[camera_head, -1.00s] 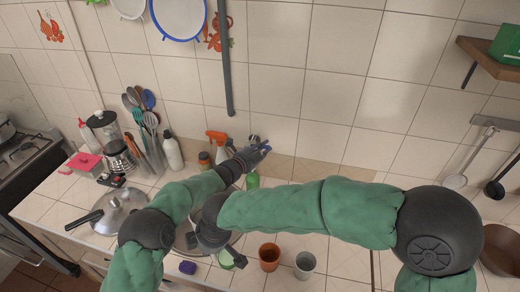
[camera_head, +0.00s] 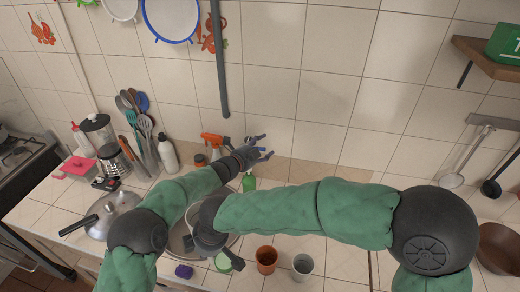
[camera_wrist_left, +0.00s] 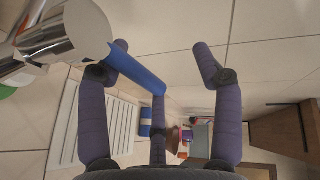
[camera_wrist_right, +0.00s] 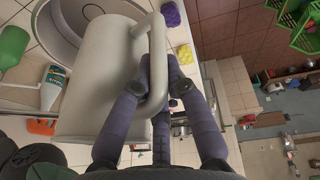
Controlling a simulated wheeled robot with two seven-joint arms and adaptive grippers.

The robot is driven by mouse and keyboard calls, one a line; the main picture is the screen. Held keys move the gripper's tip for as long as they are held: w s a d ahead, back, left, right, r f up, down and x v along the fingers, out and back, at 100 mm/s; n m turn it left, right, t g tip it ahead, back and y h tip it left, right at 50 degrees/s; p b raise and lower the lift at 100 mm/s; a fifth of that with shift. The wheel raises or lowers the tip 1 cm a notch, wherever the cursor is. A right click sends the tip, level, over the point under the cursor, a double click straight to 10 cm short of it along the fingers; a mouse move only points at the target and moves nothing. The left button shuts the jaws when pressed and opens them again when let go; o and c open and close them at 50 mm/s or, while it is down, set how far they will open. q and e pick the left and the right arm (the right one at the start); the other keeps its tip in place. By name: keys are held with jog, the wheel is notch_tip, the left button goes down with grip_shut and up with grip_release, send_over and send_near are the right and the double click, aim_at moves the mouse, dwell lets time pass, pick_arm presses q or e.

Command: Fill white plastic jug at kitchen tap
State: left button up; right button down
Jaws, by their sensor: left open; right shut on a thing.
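The white jug (camera_wrist_right: 95,75) fills much of the right wrist view, its handle (camera_wrist_right: 158,60) between the fingers of my right gripper (camera_wrist_right: 185,88), which is shut on it. The sink (camera_wrist_right: 65,25) lies beyond the jug. In the head view my right arm hides most of the jug and its gripper; part of the sink (camera_head: 180,238) shows. My left gripper (camera_head: 266,148) is open near the wall. In the left wrist view its spread fingers (camera_wrist_left: 165,60) are around and beside a blue lever (camera_wrist_left: 138,70), near a chrome tap body (camera_wrist_left: 65,35). Contact is unclear.
A green bottle (camera_head: 249,182) and an orange spray bottle (camera_head: 212,140) stand close to my left arm. A brown cup (camera_head: 266,258) and a grey cup (camera_head: 302,266) stand at the front. A pot (camera_head: 115,212) and utensils (camera_head: 140,115) are at left. A purple sponge (camera_head: 184,271) lies by the sink.

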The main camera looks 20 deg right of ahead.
pick_arm(q)
jog(key=shift+o, duration=0.3)
notch_tip(320, 180, up, 8)
jog(key=w, duration=0.1)
jog(key=shift+w+h, duration=0.25)
jog(key=shift+h, duration=0.15)
jog(key=shift+o, duration=1.2)
jog(key=shift+d+r, duration=0.1)
jog(key=shift+r, duration=0.6)
jog(key=shift+y, duration=0.5)
jog(key=f, duration=0.2)
jog(key=s+f, duration=0.1)
jog(key=f, duration=0.1)
jog(key=s+d+f, duration=0.1)
jog(key=f, duration=0.2)
jog(key=shift+v, duration=0.85)
jog(key=c, duration=0.3)
jog(key=f+v, duration=0.3)
jog(key=v, duration=1)
jog(key=shift+a+r, duration=0.4)
jog(key=shift+r, duration=0.05)
